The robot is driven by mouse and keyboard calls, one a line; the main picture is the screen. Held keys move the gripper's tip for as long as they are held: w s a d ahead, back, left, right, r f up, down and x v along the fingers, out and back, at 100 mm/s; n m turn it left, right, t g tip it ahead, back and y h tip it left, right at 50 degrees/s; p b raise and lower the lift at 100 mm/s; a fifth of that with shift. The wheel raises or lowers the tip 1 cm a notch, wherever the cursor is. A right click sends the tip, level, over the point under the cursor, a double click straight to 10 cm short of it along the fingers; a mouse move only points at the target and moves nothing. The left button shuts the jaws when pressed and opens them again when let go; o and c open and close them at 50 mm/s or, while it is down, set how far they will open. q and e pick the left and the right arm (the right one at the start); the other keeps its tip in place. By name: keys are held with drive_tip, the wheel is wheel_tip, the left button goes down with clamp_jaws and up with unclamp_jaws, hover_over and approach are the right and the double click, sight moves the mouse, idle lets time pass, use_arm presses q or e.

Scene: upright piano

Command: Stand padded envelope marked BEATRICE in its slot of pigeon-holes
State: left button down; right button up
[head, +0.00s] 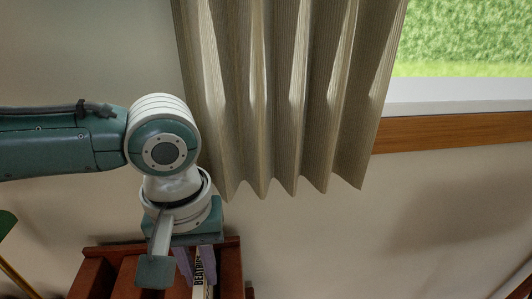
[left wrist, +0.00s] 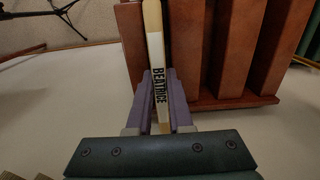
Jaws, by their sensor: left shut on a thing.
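The padded envelope marked BEATRICE (left wrist: 156,50) is thin and upright, cream with a white label and black lettering. My left gripper (left wrist: 161,76) is shut on it, a purple finger on each side. In the head view the envelope (head: 199,284) shows only in part below my left gripper (head: 196,272). The red-brown wooden pigeon-holes (left wrist: 190,60) have upright dividers. In the left wrist view the envelope's far part lies between two of these dividers; how deep it reaches I cannot tell. The pigeon-holes (head: 91,276) also show at the bottom of the head view. My right gripper is out of view.
A pleated beige curtain (head: 290,90) hangs behind and above the pigeon-holes, beside a window with a wooden sill (head: 450,130). Bare wall (head: 330,240) lies to the right. A green object (left wrist: 308,40) stands at the right of the left wrist view.

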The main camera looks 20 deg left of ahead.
use_arm(q)
drive_tip(key=shift+f, duration=0.45)
drive_tip(key=c, duration=0.7)
unclamp_jaws()
drive_tip(key=shift+c, duration=0.2)
wheel_tip(320, 180, up, 10)
drive_tip(key=shift+r+p, duration=0.1)
drive_tip(key=shift+p, duration=0.4)
